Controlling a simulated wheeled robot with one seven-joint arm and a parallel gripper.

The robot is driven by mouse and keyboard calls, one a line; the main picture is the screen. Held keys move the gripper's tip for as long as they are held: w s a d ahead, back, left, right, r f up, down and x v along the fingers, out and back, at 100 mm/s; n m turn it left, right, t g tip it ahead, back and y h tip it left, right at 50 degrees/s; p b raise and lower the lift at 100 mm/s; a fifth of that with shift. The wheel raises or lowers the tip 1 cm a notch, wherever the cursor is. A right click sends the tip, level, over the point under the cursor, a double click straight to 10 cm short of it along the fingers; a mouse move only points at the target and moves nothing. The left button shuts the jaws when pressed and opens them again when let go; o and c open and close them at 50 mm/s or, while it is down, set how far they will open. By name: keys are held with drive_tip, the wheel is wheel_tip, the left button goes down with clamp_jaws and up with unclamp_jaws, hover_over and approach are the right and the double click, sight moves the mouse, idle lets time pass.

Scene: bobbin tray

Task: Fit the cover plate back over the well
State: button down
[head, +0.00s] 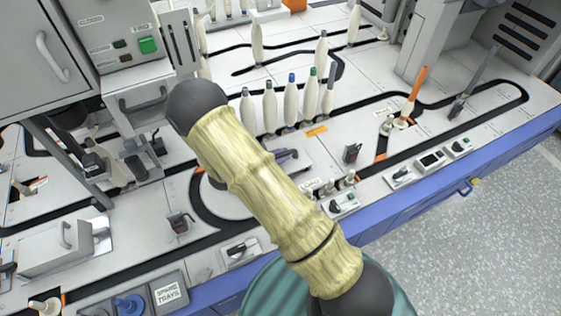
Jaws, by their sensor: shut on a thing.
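My gripper does not show in the head view. My own bamboo-patterned arm link crosses the middle of the picture and hides part of the bench behind it. I cannot clearly make out the cover plate or the well. A pale, partly hidden plate-like area with a dark purplish piece (286,156) shows just right of my arm, but I cannot tell what it is. A rounded pale patch (222,200) ringed by black track shows left of my arm, also partly hidden.
Upright cream bobbins (270,108) with coloured tips stand in a row behind my arm. A grey cabinet (45,50) stands at the left. A grey block with a handle (62,247) and a spare trays box (168,291) lie front left. Switches (430,160) line the blue front edge.

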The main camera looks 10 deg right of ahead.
wheel_tip(320, 180, down, 3)
drive_tip(key=shift+r+b, duration=0.15)
drive_tip(key=shift+b, duration=0.45)
drive_tip(key=c, duration=1.4)
unclamp_jaws()
drive_tip(key=shift+c, duration=0.2)
drive_tip(key=p+v, duration=0.6)
drive_tip(key=v, duration=0.5)
drive_tip(key=shift+a+r, duration=0.2)
drive_tip(key=shift+s+a+p, duration=0.2)
drive_tip(key=shift+a+p, duration=0.1)
